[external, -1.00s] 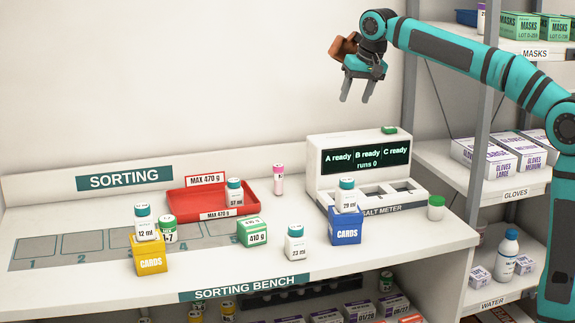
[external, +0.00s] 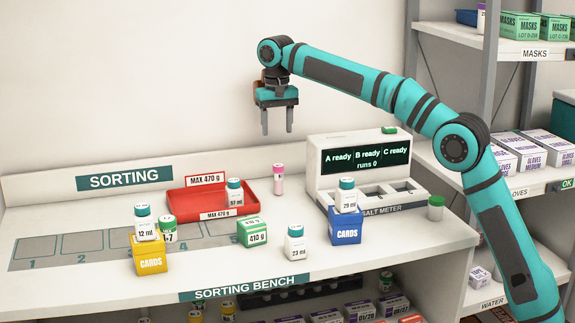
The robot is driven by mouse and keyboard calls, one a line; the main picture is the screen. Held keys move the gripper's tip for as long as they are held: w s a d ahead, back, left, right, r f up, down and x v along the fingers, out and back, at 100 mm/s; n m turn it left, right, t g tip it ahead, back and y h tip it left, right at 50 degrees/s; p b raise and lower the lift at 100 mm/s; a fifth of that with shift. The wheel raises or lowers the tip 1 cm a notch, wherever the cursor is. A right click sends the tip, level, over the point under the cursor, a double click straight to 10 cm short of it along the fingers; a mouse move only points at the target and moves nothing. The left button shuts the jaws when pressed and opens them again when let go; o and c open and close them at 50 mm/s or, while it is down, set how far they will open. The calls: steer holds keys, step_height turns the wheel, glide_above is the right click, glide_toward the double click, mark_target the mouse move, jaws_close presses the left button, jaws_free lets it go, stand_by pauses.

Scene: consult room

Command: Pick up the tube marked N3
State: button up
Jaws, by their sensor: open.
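My gripper (external: 277,128) is open and empty, fingers pointing down. In the picture it hangs above the pink tube, well apart from it. No marking N3 is readable anywhere in view.
The red tray (external: 190,203) holds a white bottle (external: 234,193). The salt meter (external: 325,180) stands right of the tube. Bottles stand on the yellow (external: 150,262) and blue card boxes (external: 346,236). A green 410 g box (external: 251,233) and a 23 ml bottle (external: 295,245) stand in front.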

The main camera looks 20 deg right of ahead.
mark_target(278, 165)
step_height(278, 165, down, 12)
steer(key=shift+r, duration=0.1)
steer(key=shift+s+f, duration=0.15)
steer(key=shift+f, duration=1.2)
steer(key=shift+s+f, duration=0.15)
steer(key=shift+f, duration=1.2)
steer(key=c, duration=1)
steer(key=shift+c, duration=0.2)
steer(key=shift+r, duration=0.15)
